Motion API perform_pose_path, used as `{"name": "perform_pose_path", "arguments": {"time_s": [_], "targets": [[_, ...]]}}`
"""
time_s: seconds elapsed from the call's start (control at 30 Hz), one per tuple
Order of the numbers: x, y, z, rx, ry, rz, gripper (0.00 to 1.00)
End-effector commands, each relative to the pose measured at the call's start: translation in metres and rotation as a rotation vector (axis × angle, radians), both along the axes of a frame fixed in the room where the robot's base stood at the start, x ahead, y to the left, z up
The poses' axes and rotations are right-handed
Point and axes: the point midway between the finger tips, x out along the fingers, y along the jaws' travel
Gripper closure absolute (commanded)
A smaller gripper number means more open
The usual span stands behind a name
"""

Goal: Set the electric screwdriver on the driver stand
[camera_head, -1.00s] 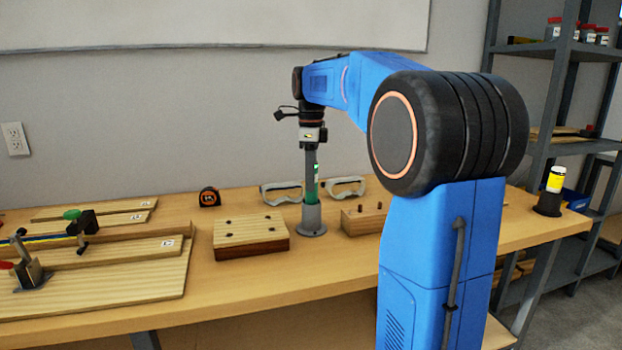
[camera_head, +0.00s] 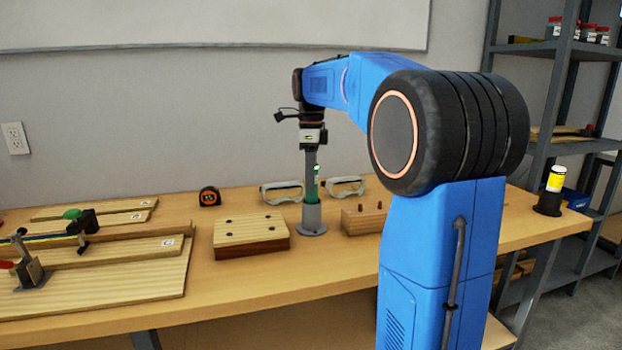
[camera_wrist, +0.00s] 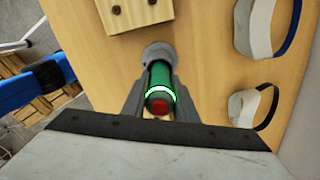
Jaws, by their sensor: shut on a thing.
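The electric screwdriver (camera_wrist: 159,88) is a green cylinder with a bright ring and a red end. My gripper (camera_wrist: 158,80) is shut on it, one finger on each side. In the head view my gripper (camera_head: 311,180) points straight down and the screwdriver (camera_head: 316,185) shows as a green strip, about upright. The driver stand (camera_head: 312,218) is a grey round base with a raised cup on the workbench, directly below the gripper. In the wrist view the stand (camera_wrist: 157,52) shows at the screwdriver's far end. The screwdriver's lower end appears inside the cup; how deep it sits is hidden.
A wooden block (camera_head: 250,233) with dark holes lies left of the stand, and a pegged block (camera_head: 362,218) lies right. Two pairs of safety goggles (camera_head: 282,191) sit behind. A tape measure (camera_head: 210,196) and clamped boards (camera_head: 120,250) are further left. The workbench (camera_head: 300,275) front is clear.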

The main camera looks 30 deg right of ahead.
Motion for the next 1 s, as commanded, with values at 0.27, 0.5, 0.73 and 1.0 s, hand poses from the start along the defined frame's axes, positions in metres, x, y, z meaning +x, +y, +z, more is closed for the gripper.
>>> {"name": "perform_pose_path", "arguments": {"time_s": [0.27, 0.5, 0.73, 1.0], "targets": [[0.0, 0.0, -0.005, 0.0, 0.0, 0.0, 1.0], [0.0, 0.0, -0.006, 0.0, 0.0, 0.0, 0.66], [0.0, 0.0, -0.006, 0.001, 0.001, 0.0, 0.66], [0.0, 0.0, 0.008, 0.0, 0.0, 0.0, 0.66]]}}
